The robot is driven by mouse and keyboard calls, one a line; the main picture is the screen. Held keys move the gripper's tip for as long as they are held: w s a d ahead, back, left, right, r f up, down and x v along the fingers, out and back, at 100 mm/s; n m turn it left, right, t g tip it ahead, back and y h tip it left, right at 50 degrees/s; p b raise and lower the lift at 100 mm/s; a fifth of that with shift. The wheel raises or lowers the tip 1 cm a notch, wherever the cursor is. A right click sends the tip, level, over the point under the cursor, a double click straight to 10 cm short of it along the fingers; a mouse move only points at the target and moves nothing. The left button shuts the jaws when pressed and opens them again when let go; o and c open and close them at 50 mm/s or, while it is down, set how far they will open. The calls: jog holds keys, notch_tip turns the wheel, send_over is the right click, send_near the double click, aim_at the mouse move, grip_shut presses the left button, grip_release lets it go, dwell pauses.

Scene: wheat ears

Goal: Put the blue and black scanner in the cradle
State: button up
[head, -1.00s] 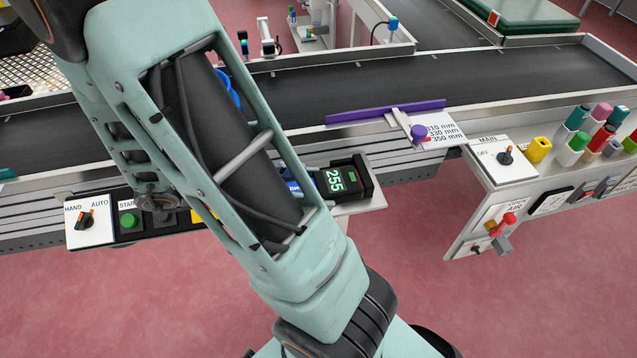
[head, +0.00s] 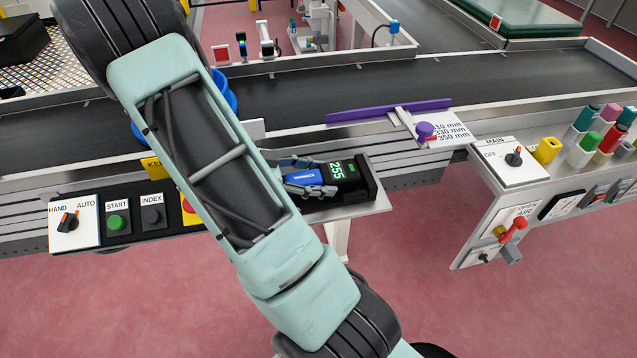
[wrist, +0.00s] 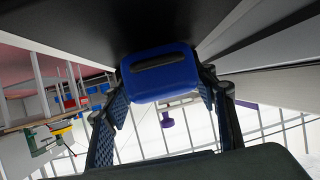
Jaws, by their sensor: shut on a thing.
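The blue and black scanner (head: 306,178) lies near level over the small white shelf at the conveyor's front side. My gripper (head: 312,177) is shut on it, one finger on each side. In the wrist view, the scanner's blue end (wrist: 160,74) with a dark slot sits between my two fingers (wrist: 162,88). The black cradle (head: 366,178) stands at the shelf's right part, against the scanner's right end. Green digits show on a black face there; I cannot tell whether that face belongs to scanner or cradle. How deep the scanner sits is hidden.
The white shelf (head: 372,205) has a bare front right corner. A purple guide bar (head: 390,110) runs along the conveyor (head: 350,90) behind. A control panel (head: 128,217) stands left, and a MAIN switch box (head: 508,158) with several coloured markers stands right.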

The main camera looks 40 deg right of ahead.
aim_at(303, 179)
jog(key=shift+f, duration=0.4)
jog(key=shift+f, duration=0.15)
jog(key=o, duration=1.5)
jog(key=shift+w+a+r, duration=0.1)
jog(key=shift+a+r, duration=0.1)
jog(key=shift+r, duration=0.1)
jog(key=p+v, duration=0.2)
jog(key=v, duration=0.5)
jog(key=shift+f, duration=0.1)
